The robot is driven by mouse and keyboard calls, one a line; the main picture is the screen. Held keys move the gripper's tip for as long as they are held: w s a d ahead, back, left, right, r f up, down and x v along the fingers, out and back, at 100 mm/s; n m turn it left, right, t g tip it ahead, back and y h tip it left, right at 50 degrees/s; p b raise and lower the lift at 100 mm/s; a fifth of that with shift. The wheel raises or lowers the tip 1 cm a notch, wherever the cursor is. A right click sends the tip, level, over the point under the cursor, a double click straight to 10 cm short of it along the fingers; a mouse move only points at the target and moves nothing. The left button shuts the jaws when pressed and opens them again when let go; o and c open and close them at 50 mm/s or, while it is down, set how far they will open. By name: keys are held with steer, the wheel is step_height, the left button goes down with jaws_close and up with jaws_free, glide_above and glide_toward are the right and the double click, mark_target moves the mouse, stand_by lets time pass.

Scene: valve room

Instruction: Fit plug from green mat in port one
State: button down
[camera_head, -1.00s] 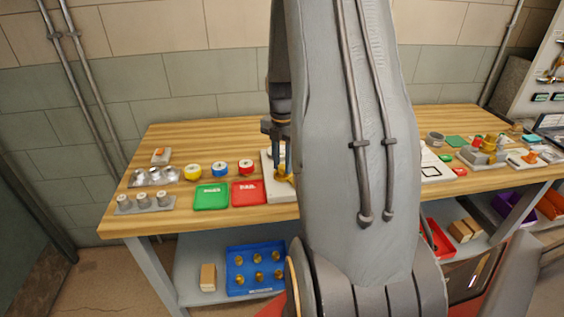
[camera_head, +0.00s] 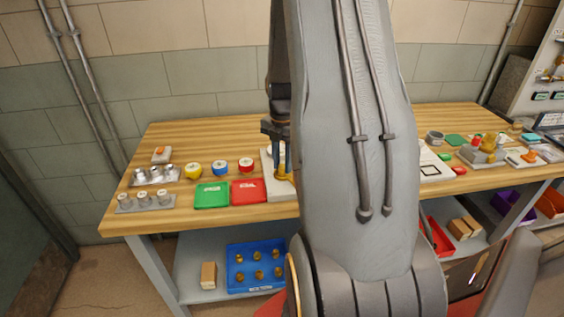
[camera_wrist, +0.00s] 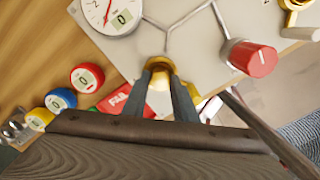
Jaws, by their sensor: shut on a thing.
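My gripper (camera_wrist: 171,78) is shut on a brass piece (camera_wrist: 158,65), which looks like the plug. It is at the pale test board (camera_wrist: 195,45), by the start of a grey line drawn on the board. The fingers hide part of the brass piece, and I cannot tell whether it is seated in a port or just above one. In the head view, my gripper (camera_head: 282,168) is low over the board (camera_head: 268,165), largely behind my arm.
A dial gauge (camera_wrist: 110,12) and a red-capped knob (camera_wrist: 250,58) stand on the board close to my gripper. Another brass fitting (camera_wrist: 297,4) is at its far corner. A red tray (camera_head: 249,191) and yellow, blue and red round gauges (camera_head: 220,168) are left of the board.

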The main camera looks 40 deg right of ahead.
steer(key=c, duration=1.4)
jaws_free()
steer(key=shift+o, duration=0.2)
steer(key=shift+r, duration=0.15)
steer(key=shift+r+p, duration=3.2)
steer(key=shift+r, duration=0.7)
